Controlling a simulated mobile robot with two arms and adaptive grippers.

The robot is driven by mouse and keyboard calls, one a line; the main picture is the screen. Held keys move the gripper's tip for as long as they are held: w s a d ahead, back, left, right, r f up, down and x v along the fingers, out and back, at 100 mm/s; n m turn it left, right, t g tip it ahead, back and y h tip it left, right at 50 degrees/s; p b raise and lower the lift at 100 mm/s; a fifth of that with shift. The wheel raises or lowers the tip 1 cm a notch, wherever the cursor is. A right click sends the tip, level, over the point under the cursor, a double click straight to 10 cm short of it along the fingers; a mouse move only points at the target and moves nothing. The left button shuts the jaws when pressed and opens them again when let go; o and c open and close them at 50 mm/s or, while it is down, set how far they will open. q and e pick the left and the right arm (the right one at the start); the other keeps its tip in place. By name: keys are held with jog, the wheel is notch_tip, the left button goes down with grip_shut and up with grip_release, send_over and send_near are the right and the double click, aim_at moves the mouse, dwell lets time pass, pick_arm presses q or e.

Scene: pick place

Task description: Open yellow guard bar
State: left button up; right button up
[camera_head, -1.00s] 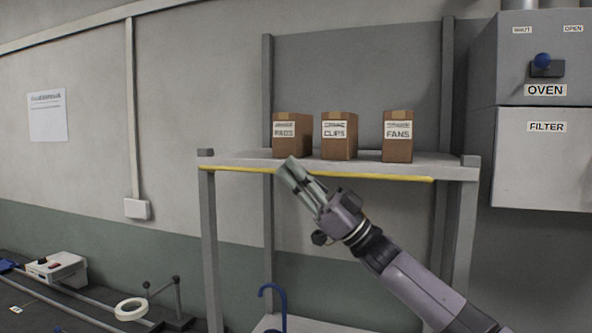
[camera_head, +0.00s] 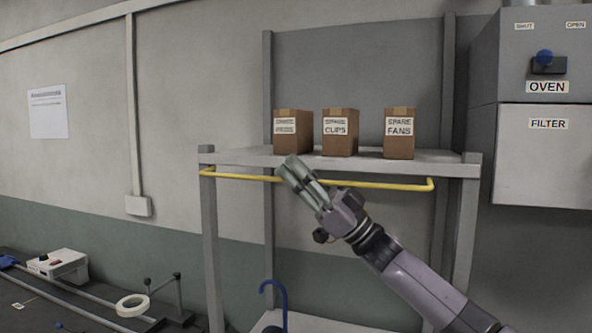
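The yellow guard bar (camera_head: 375,185) runs across the front of the shelf, just below the shelf board's front edge. Its bent ends show near the left and right posts, and it stands out from the edge. My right gripper (camera_head: 291,166) reaches up from the lower right, its fingers across the left-middle part of the bar. The fingers hide a short stretch of the bar. I cannot tell whether they are closed around it or only touching it. My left gripper is out of view.
Three brown boxes stand on the shelf board (camera_head: 236,156): a left box (camera_head: 292,146), a clips box (camera_head: 340,146) and a fans box (camera_head: 399,147). The oven cabinet (camera_head: 500,65) is at the right. A blue hooked handle (camera_head: 284,300) stands below the shelf.

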jog(key=v, duration=1.1)
jog(key=shift+d+f, duration=0.25)
jog(key=shift+f, duration=0.05)
